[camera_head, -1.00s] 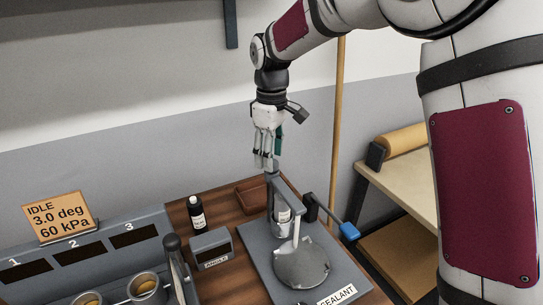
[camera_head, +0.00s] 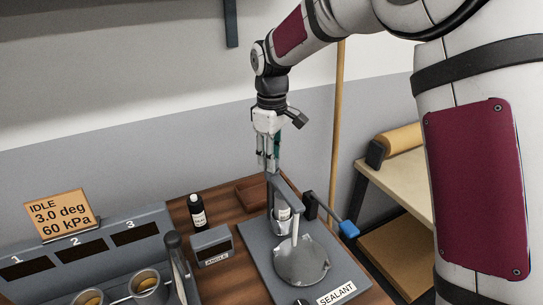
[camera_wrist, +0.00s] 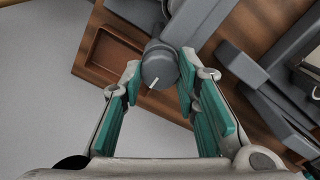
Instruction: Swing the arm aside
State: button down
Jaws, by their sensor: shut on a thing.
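The dark grey swing arm (camera_head: 287,192) of the sealant stand runs from the top of its post forward over the round metal plate (camera_head: 302,264). A round grey knob with a white line (camera_wrist: 160,68) tops it in the wrist view. My gripper (camera_head: 268,168) points down onto the post top. In the wrist view its teal-padded fingertips (camera_wrist: 160,70) sit on both sides of the knob, shut on it. A small labelled cup (camera_head: 284,213) hangs beneath the swing arm, partly hidden. The foot of the post is hard to make out.
A blue-ended lever (camera_head: 348,229) sticks out right of the stand. A black bottle (camera_head: 197,212), a grey angle box (camera_head: 212,247) and a brown tray (camera_head: 250,191) stand on the left. The numbered rack (camera_head: 100,252) is further left. A side bench (camera_head: 402,178) is at right.

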jog(key=m, duration=0.4)
jog(key=shift+m, duration=0.3)
jog(key=m, duration=0.4)
jog(key=shift+m, duration=0.3)
jog(key=m, duration=0.4)
jog(key=shift+r+m+p, duration=0.1)
jog(key=shift+m+p, duration=0.35)
jog(key=shift+m, duration=1.75)
jog(key=c, duration=1.2)
grip_release()
